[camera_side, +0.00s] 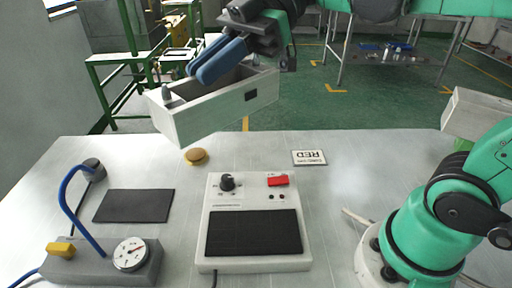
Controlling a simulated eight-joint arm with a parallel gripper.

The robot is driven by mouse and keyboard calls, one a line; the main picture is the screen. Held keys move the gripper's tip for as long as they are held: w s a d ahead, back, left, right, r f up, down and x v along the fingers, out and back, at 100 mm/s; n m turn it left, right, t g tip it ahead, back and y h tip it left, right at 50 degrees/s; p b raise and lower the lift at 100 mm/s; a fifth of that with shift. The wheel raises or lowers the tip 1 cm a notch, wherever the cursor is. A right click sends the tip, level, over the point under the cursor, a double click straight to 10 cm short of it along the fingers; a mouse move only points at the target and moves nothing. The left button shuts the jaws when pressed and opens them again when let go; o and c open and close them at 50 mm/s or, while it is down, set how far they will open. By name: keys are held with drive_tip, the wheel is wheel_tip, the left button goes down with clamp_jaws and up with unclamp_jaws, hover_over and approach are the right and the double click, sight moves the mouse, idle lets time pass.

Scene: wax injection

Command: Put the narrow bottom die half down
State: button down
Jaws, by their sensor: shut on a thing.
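The narrow bottom die half (212,118) is a pale grey, box-like block with a hollow top, a dark pin at its near left end and a dark patch on its side. It hangs tilted in the air over the table's back edge, apart from the tabletop. My gripper (216,61), with blue fingers, reaches in from above and is shut on the die half. The fingers cover part of the hollow, and the exact contact is hard to see.
A white device (211,258) with a knob, red switch and black pad stands at front centre. Left of it are a dark mat (134,206) and a gauge unit (103,265) with a blue tube. Behind lie a gold button (196,156) and a "RED" card (309,158). Another pale block (478,112) is at right.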

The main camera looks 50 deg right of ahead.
drive_tip(key=shift+s+r, duration=0.15)
drive_tip(key=shift+r, duration=0.05)
drive_tip(key=shift+a+f+n, duration=0.1)
drive_tip(key=shift+f+n, duration=0.2)
drive_tip(key=shift+f, duration=0.1)
wheel_tip(320, 180, down, 19)
drive_tip(key=shift+r, duration=0.1)
drive_tip(key=c, duration=0.9)
unclamp_jaws()
